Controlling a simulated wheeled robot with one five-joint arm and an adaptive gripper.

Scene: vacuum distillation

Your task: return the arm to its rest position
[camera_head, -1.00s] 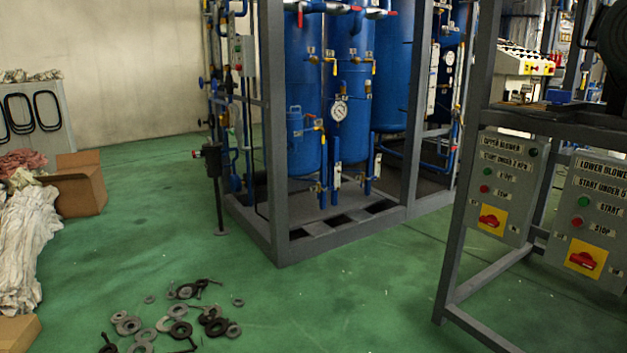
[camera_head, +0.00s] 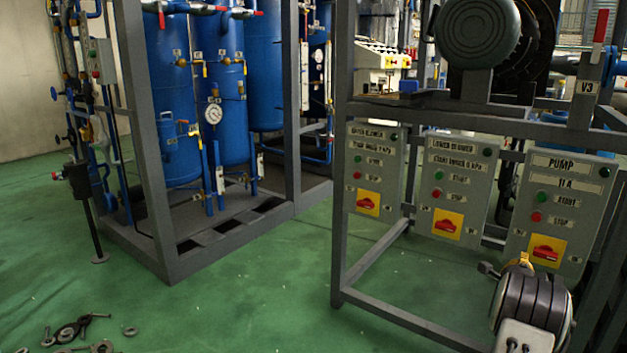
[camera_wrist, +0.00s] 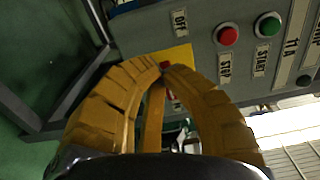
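My arm shows at the lower right of the head view, and my gripper (camera_head: 522,260) is its small yellow end in front of the PUMP 11A panel (camera_head: 517,225). In the wrist view the two yellow curved fingers of my gripper (camera_wrist: 162,67) come together at their tips, with nothing clearly held. Just beyond the tips is the panel's yellow plate (camera_wrist: 178,55). A bit of red shows by the tips, mostly hidden by the fingers. Whether the tips touch the panel cannot be told.
A grey frame (camera_head: 343,200) carries two further blower panels (camera_head: 375,165) (camera_head: 451,190) and a motor (camera_head: 478,32) above. Blue tanks (camera_head: 176,100) stand in another frame at the left. Metal rings (camera_head: 68,332) lie at the lower left. Green floor (camera_head: 260,290) between is clear.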

